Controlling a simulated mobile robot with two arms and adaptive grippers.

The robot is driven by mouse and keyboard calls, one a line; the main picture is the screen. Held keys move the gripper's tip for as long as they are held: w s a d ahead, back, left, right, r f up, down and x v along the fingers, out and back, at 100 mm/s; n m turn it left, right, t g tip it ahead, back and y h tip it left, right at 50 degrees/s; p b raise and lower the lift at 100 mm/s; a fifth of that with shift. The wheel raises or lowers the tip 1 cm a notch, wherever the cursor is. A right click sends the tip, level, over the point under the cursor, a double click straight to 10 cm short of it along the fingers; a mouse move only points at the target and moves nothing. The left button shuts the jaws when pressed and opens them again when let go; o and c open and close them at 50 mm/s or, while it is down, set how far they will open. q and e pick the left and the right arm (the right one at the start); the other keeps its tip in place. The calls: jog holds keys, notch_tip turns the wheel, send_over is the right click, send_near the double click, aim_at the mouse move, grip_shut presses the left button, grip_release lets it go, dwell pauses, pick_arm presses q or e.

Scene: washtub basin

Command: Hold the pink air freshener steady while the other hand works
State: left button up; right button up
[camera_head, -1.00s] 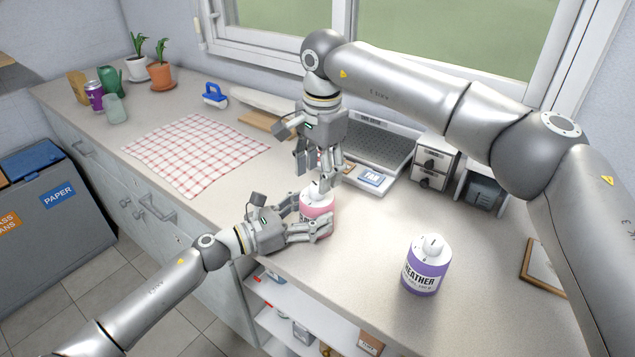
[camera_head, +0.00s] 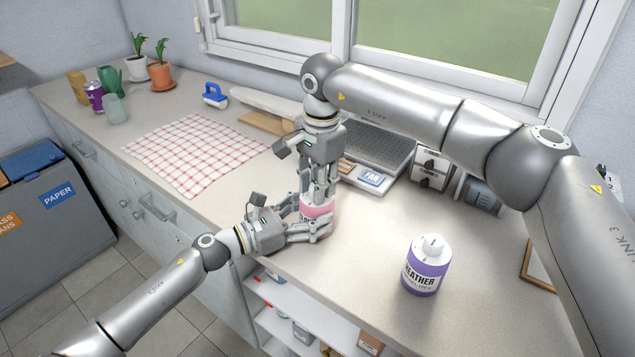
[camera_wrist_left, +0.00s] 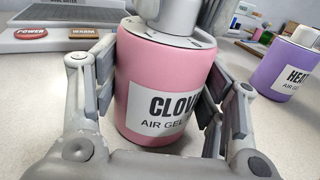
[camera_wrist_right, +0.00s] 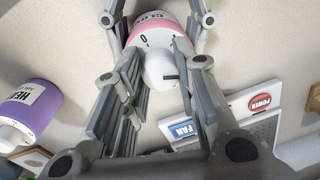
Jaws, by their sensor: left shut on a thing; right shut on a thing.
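The pink air freshener (camera_head: 315,205), labelled CLOVE-something, stands upright on the counter, and its pink body fills the left wrist view (camera_wrist_left: 165,75). My left gripper (camera_head: 312,228) is shut around its body from the side, one finger on each side. My right gripper (camera_head: 318,190) comes down from above and is shut on its white top dial (camera_wrist_right: 160,65), which carries 0 and 1 marks. In the head view the dial is hidden by the right fingers. A purple air freshener (camera_head: 426,268), labelled HEATHER, stands apart to the right; it also shows in the left wrist view (camera_wrist_left: 285,65).
A checked cloth (camera_head: 195,150), a blue brush (camera_head: 214,96) and plants are at the left. The counter's right front is mostly clear.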

jog(key=shift+m, duration=0.3)
jog(key=o, duration=1.1)
pick_arm(q)
jog(key=shift+f, duration=0.1)
pick_arm(e)
jog(key=r, duration=1.2)
jog(key=shift+s+d, duration=0.25)
jog(key=shift+s, duration=0.05)
pick_arm(q)
jog(key=o, duration=1.3)
jog(key=shift+c, duration=0.2)
